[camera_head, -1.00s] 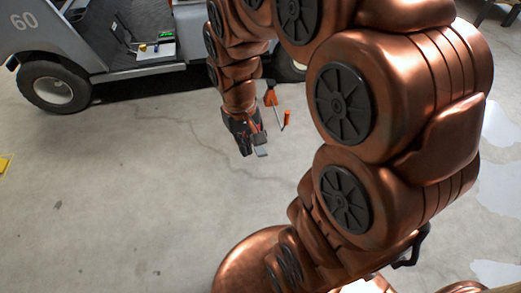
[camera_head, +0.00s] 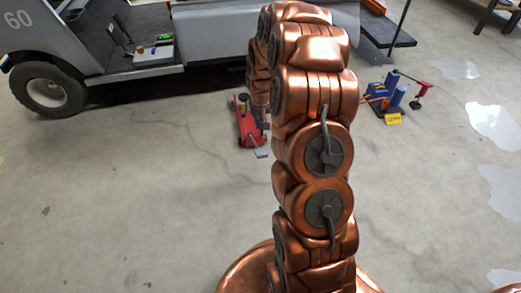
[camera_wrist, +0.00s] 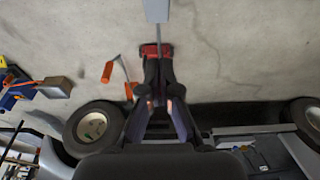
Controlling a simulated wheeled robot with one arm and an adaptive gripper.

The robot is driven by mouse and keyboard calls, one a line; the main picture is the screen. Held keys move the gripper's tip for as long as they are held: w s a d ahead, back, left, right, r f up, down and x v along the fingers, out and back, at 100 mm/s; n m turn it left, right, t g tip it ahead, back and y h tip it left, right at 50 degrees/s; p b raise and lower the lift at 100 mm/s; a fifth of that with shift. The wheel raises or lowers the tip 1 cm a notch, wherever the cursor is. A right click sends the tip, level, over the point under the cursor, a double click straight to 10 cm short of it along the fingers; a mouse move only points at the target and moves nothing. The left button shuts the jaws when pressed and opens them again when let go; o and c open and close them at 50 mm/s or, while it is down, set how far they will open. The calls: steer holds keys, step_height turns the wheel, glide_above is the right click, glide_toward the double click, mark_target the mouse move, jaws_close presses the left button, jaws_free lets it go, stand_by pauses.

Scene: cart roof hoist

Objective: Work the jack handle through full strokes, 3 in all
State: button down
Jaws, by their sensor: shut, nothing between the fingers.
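The red jack (camera_head: 247,128) stands on the floor beside the cart, left of my arm in the head view. It also shows in the wrist view (camera_wrist: 155,50), just beyond my fingertips. A grey flat-ended piece (camera_head: 261,153) is at its near end; it shows large at the top of the wrist view (camera_wrist: 156,10). I cannot tell for sure that this is the jack handle. My gripper (camera_wrist: 157,63) is shut and empty, its fingers pointing toward the jack; contact cannot be judged. My arm mostly hides it in the head view.
The grey cart (camera_head: 130,60) stands behind, its front wheel (camera_head: 48,90) at the left. Blue equipment (camera_head: 390,92) with a yellow box (camera_head: 393,119) stands on the right. An orange grip on a rod (camera_wrist: 108,72) shows in the wrist view. The front-left floor is clear.

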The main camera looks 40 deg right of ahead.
steer(key=shift+w+d+f, duration=0.15)
steer(key=shift+d+f, duration=0.15)
steer(key=shift+d, duration=0.05)
steer(key=b, duration=0.3)
glide_above(260, 151)
steer(key=w, duration=0.1)
steer(key=f, duration=1)
steer(key=shift+w+d+f, duration=0.15)
steer(key=shift+d+f, duration=0.05)
steer(key=shift+d, duration=0.15)
steer(key=shift+s+a+f+b, duration=0.15)
steer(key=shift+s+f+b, duration=0.05)
steer(key=shift+s+f, duration=0.2)
steer(key=shift+s+a+f+b, duration=0.15)
steer(key=shift+s+f, duration=0.15)
steer(key=shift+f, duration=0.2)
steer(key=shift+s+a+f, duration=0.15)
steer(key=shift+s+f, duration=0.15)
steer(key=shift+f, duration=0.15)
